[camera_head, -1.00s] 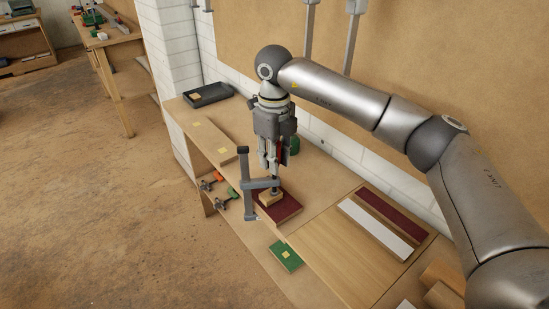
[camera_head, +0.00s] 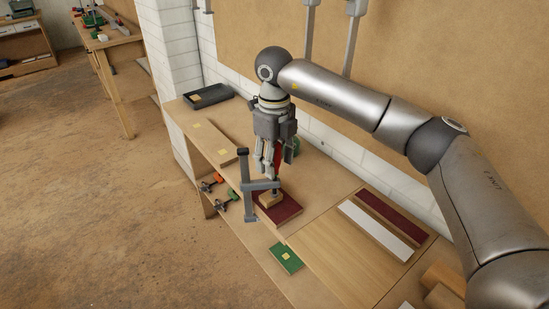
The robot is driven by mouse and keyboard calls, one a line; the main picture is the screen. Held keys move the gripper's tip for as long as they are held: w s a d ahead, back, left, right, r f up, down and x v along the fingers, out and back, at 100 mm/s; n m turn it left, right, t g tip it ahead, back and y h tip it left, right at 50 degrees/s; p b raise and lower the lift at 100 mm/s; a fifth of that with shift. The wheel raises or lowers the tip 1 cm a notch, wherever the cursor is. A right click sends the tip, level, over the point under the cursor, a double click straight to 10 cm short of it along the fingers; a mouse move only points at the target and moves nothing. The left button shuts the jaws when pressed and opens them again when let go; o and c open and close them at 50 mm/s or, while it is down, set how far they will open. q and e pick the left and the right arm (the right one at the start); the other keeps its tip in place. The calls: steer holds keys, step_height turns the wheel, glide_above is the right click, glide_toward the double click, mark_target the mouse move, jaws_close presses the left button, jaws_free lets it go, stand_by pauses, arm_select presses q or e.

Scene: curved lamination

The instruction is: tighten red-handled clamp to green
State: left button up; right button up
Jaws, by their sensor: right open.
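The red-handled clamp (camera_head: 246,187) stands upright at the bench's front edge, its grey bar on the left and its arm reaching right over a small wooden block (camera_head: 267,201). The block sits on a dark red board (camera_head: 288,210). The clamp's red handle (camera_head: 278,158) rises above the arm, partly hidden by my right gripper. My right gripper (camera_head: 269,168) points down at the handle with its fingers open around or just beside it; I cannot tell whether they touch. A green round thing (camera_head: 296,146) shows partly behind the gripper. My left gripper is out of view.
A green pad (camera_head: 286,258) with a yellow square lies in front. A framed panel with white (camera_head: 378,231) and dark red (camera_head: 392,214) strips lies to the right. A black tray (camera_head: 207,96) stands at the far left. Orange- and green-handled clamps (camera_head: 222,204) sit below the bench top.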

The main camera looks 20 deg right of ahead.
step_height(320, 180, up, 12)
stand_by(0.5)
stand_by(0.3)
